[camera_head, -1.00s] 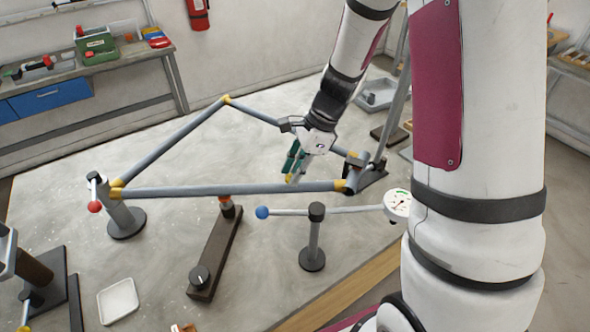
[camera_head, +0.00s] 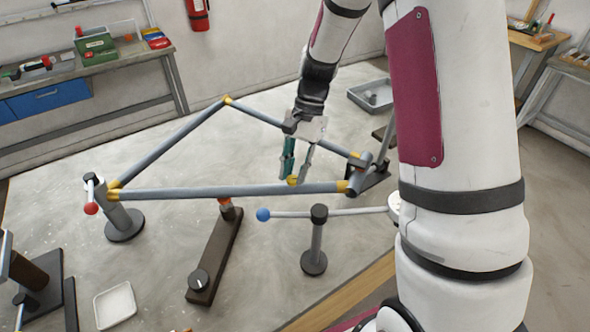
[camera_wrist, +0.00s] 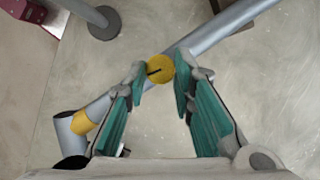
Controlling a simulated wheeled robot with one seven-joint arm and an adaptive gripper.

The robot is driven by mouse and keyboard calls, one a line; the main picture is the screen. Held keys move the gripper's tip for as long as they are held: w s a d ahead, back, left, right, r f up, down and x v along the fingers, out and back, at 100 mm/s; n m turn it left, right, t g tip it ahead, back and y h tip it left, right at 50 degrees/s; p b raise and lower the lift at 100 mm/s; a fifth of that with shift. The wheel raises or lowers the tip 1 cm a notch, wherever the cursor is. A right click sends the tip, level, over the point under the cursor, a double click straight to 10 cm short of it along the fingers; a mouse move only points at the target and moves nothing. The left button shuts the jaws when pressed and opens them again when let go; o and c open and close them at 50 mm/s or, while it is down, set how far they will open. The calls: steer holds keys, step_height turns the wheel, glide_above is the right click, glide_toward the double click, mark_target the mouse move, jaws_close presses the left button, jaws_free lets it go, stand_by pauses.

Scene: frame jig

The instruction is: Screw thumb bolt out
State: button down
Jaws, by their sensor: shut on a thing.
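The thumb bolt is a round yellow head with a dark slot (camera_wrist: 160,69) in the wrist view, between my fingertips. It also shows as a small yellow spot (camera_head: 292,180) in the head view, at the near tube of the frame. My gripper (camera_head: 297,177) points down with its teal fingers on either side of the bolt head. In the wrist view my gripper (camera_wrist: 160,75) is shut on the bolt head. The bolt's shank is hidden. The grey tube frame (camera_head: 210,193) has yellow joints and rests in the jig.
A post with a blue-ball lever (camera_head: 263,215) stands in front of the frame. A dark bar (camera_head: 215,256) and a white tray (camera_head: 115,305) lie nearer. A red-ball clamp (camera_head: 91,208) is at the left corner. A grey bin (camera_head: 371,96) stands behind.

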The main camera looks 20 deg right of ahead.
steer(key=n, duration=0.2)
steer(key=n+g+h, duration=0.1)
steer(key=n, duration=0.1)
steer(key=n+h, duration=0.1)
steer(key=n, duration=0.1)
steer(key=shift+w+a+g+b, duration=0.2)
steer(key=shift+a+g+b, duration=0.05)
steer(key=shift+g+b, duration=0.1)
steer(key=n, duration=0.2)
steer(key=n+h, duration=0.1)
steer(key=n, duration=0.1)
steer(key=n+h, duration=0.1)
steer(key=n, duration=0.1)
steer(key=shift+a, duration=0.25)
steer(key=n, duration=0.2)
steer(key=n+h, duration=0.1)
steer(key=n, duration=0.1)
steer(key=n+h+p, duration=0.1)
steer(key=n, duration=0.1)
steer(key=shift+s+a, duration=0.15)
steer(key=shift+a, duration=0.1)
steer(key=n, duration=0.2)
steer(key=n+t+h+p, duration=0.1)
steer(key=n, duration=0.1)
steer(key=n+t, duration=0.1)
steer(key=n, duration=0.1)
steer(key=shift+s+a+t+h, duration=0.1)
steer(key=shift+s+t+h, duration=0.15)
steer(key=shift+h, duration=0.05)
